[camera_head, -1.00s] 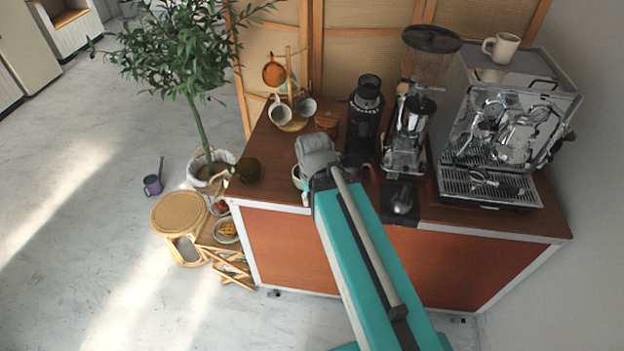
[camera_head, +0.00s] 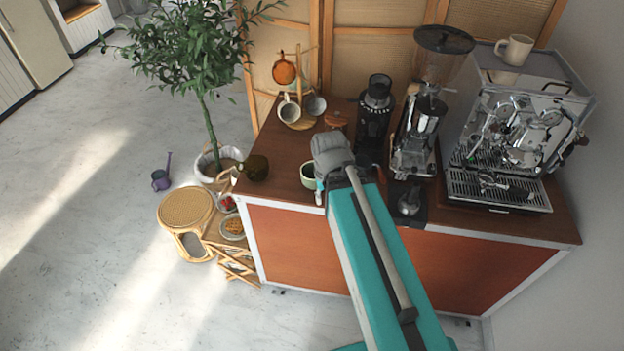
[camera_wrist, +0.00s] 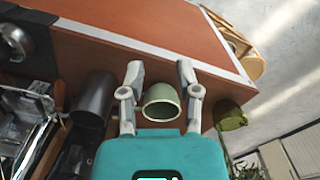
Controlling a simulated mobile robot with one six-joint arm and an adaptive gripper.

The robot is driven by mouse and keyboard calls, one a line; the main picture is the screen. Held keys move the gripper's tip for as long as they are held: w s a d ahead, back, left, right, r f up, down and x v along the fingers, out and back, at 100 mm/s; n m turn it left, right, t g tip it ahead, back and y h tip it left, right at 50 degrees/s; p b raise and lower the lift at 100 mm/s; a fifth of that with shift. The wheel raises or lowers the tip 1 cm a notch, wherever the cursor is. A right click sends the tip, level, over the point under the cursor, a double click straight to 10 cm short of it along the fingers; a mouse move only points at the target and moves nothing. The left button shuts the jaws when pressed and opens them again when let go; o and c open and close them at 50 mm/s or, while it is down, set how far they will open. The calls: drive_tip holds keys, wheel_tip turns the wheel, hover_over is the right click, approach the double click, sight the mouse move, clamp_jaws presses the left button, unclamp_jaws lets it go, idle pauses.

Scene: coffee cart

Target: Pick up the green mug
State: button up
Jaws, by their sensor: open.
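A pale green mug (camera_head: 308,176) stands on the wooden cart top (camera_head: 283,150), partly hidden behind my arm in the head view. In the wrist view the mug (camera_wrist: 161,103) shows between the two fingers of my gripper (camera_wrist: 160,70), with its open mouth facing the camera. The fingers are spread wide, one on each side of the mug, with a gap to each. I cannot tell the depth between fingers and mug. In the head view most of my gripper is hidden by the arm.
A dark olive cup (camera_head: 257,168) stands left of the mug, near the cart's edge; it also shows in the wrist view (camera_wrist: 230,115). A dark cylinder (camera_wrist: 92,98) stands on the other side. Grinders (camera_head: 415,140) and an espresso machine (camera_head: 510,140) fill the right. A mug rack (camera_head: 302,120) stands behind.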

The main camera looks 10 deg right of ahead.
drive_tip(key=shift+o, duration=0.3)
drive_tip(key=w+a+r+m+p, duration=0.1)
drive_tip(key=w+m, duration=0.1)
drive_tip(key=w, duration=0.8)
drive_tip(key=w+a+r+m+p, duration=0.1)
drive_tip(key=w+a+m+p, duration=0.1)
drive_tip(key=w, duration=0.8)
drive_tip(key=shift+w+r, duration=0.4)
drive_tip(key=shift+f, duration=0.1)
wheel_tip(320, 180, down, 8)
drive_tip(key=b, duration=0.8)
drive_tip(key=shift+f+b, duration=0.2)
drive_tip(key=shift+b, duration=0.2)
drive_tip(key=shift+w+f+b, duration=0.2)
drive_tip(key=shift+f+b, duration=2.4)
